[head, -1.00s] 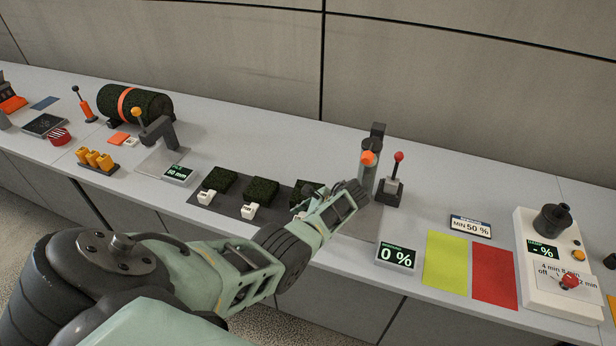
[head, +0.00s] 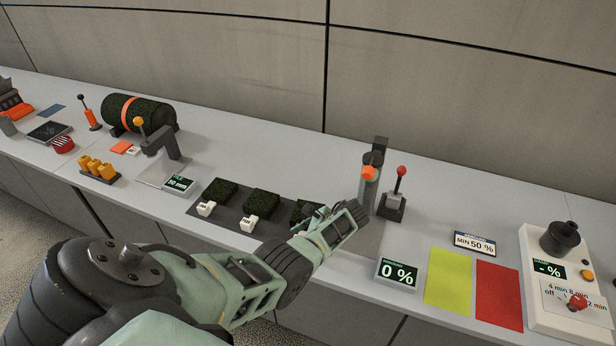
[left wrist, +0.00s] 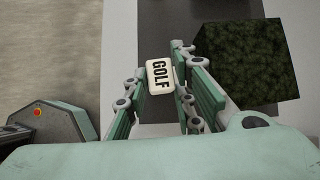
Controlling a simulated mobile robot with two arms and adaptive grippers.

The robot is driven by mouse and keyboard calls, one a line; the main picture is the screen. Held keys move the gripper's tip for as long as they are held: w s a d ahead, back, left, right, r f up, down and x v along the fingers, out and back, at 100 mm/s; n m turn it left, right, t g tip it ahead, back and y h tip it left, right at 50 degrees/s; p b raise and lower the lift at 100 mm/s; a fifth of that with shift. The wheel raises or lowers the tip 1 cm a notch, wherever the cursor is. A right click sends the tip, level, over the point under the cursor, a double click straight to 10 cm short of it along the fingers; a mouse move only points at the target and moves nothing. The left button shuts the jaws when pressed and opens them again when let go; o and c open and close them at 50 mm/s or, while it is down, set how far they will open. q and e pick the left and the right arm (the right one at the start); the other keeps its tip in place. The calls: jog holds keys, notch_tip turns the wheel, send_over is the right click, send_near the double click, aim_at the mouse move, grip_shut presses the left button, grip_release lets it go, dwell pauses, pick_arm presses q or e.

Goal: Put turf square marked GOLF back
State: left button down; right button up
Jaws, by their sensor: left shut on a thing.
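A white tag reading GOLF (left wrist: 160,77) is between the fingers of my left gripper (left wrist: 158,92) in the left wrist view, and the fingers are shut on it. A dark green turf square (left wrist: 245,62) is just to the right of the fingers there. In the head view my left gripper (head: 335,224) is low over the right end of a dark grey mat (head: 232,221). It partly hides the rightmost turf square (head: 304,209). I cannot tell whether that square rests on the mat or is lifted. My right gripper is not in view.
Two more turf squares, left (head: 220,191) and middle (head: 262,203), lie on the mat with white tags. A grey post with an orange part (head: 369,173) and a red-knobbed lever (head: 396,190) stand behind my gripper. Yellow (head: 448,281) and red (head: 499,295) pads lie to the right.

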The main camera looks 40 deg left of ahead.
pick_arm(q)
jog(key=shift+w+f, duration=0.1)
jog(key=shift+f, duration=0.15)
jog(key=c, duration=1.4)
grip_release()
jog(key=o, duration=0.3)
jog(key=shift+r, duration=0.1)
jog(key=v, duration=1.2)
